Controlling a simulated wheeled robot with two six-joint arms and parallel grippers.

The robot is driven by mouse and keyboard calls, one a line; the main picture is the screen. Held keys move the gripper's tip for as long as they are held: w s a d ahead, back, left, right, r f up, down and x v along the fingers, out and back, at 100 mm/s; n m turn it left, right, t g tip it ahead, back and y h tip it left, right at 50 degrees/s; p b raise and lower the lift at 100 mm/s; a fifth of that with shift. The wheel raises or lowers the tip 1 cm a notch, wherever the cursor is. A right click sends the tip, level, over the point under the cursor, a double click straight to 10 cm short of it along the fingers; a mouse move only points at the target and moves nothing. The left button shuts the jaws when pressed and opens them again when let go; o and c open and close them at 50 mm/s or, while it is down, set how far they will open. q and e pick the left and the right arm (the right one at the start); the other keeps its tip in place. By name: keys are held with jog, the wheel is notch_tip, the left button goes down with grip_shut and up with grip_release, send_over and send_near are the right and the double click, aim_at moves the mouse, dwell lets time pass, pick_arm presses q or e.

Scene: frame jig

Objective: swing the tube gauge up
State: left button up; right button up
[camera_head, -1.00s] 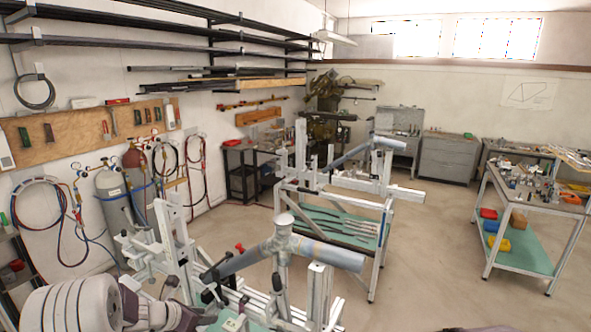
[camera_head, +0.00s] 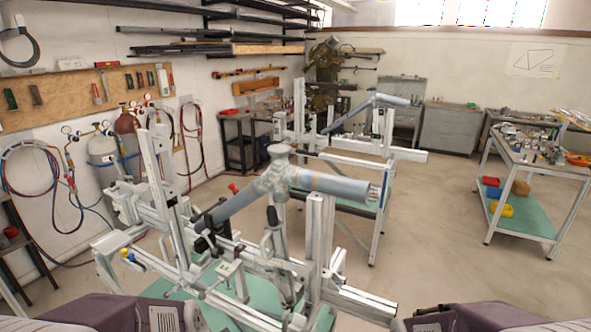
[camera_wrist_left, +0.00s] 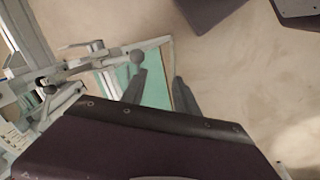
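The near frame jig (camera_head: 316,240) of pale metal profiles stands in front of me. It carries grey-blue tubes (camera_head: 335,186) that meet at a joint, one running right and one sloping down left. I cannot tell for certain which part is the tube gauge. The left wrist view shows a jig arm (camera_wrist_left: 105,60) with a dark round knob (camera_wrist_left: 137,57) at its end. My left gripper (camera_wrist_left: 160,82) is open and empty, its two dark fingers apart, with the knob just beyond the left finger. My right gripper is not in view; only part of my right arm shows.
A second jig (camera_head: 375,150) with a tube stands behind. A workbench (camera_head: 540,165) with small parts and coloured bins is on the right. Gas cylinders (camera_head: 105,160) and hoses line the left wall. The floor (camera_head: 440,230) right of the near jig is clear.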

pick_arm(q)
jog(key=s+a+m, duration=0.1)
jog(key=m, duration=0.1)
jog(key=s+a+f+m+y, duration=0.1)
jog(key=m, duration=0.1)
jog(key=a+m, duration=0.2)
jog(key=m, duration=0.1)
jog(key=shift+s+f+g+y, duration=0.15)
jog(key=shift+s+g+y, duration=0.15)
jog(key=shift+s, duration=0.1)
